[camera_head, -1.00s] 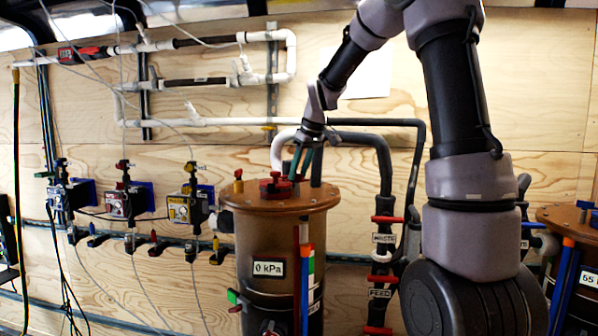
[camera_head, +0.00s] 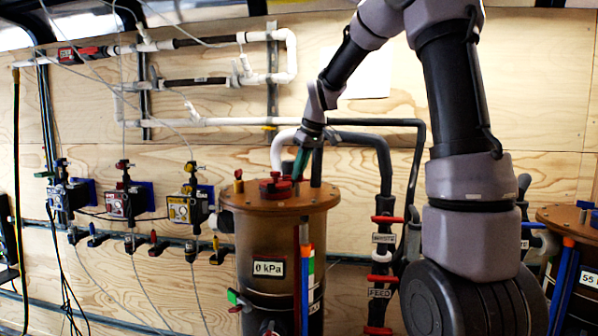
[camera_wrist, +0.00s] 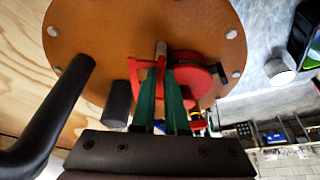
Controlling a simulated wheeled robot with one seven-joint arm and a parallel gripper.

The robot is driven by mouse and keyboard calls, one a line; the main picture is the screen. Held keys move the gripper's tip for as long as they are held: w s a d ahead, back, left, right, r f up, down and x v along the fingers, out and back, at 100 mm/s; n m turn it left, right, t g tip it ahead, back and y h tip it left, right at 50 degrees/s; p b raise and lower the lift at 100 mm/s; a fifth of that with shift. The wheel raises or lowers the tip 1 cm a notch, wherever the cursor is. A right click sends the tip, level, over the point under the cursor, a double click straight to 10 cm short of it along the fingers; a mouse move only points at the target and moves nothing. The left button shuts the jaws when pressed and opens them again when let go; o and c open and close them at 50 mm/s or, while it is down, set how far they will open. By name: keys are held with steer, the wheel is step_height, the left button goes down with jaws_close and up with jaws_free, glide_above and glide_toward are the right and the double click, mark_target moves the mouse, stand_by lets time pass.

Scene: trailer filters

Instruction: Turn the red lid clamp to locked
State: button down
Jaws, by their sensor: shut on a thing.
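The red lid clamp (camera_head: 270,188) sits on top of the brown round lid (camera_head: 240,201) of a tank. It also shows in the wrist view as a red part (camera_wrist: 208,80) on the orange-brown lid (camera_wrist: 105,40). My gripper (camera_head: 299,172) reaches down to the right side of the clamp. In the wrist view, its green fingers (camera_wrist: 173,75) are close together at the clamp, shut on a part of it. The fingers hide the gripped part, and I cannot read the clamp's locked or unlocked mark.
A black pipe (camera_wrist: 60,115) and a short black cylinder (camera_wrist: 117,103) stand close to my gripper. A white pipe (camera_head: 281,150) rises behind the lid. Several valves hang on the wall at left.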

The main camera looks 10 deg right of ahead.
steer(key=shift+n, duration=0.4)
stand_by(0.7)
steer(key=n+y, duration=0.1)
steer(key=n, duration=0.1)
steer(key=shift+w+d+n+g, duration=0.1)
steer(key=shift+w+n+g, duration=0.05)
steer(key=shift+n+g, duration=0.2)
steer(key=shift+r+n+g+y, duration=0.1)
steer(key=shift+n+g+y, duration=0.25)
steer(key=shift+n, duration=0.75)
steer(key=shift+n+g+y, duration=0.15)
steer(key=shift+n+g, duration=0.35)
steer(key=shift+n, duration=0.55)
steer(key=c, duration=0.9)
jaws_free()
steer(key=shift+c, duration=0.2)
steer(key=v, duration=1)
steer(key=shift+r, duration=0.35)
steer(key=shift+d, duration=0.15)
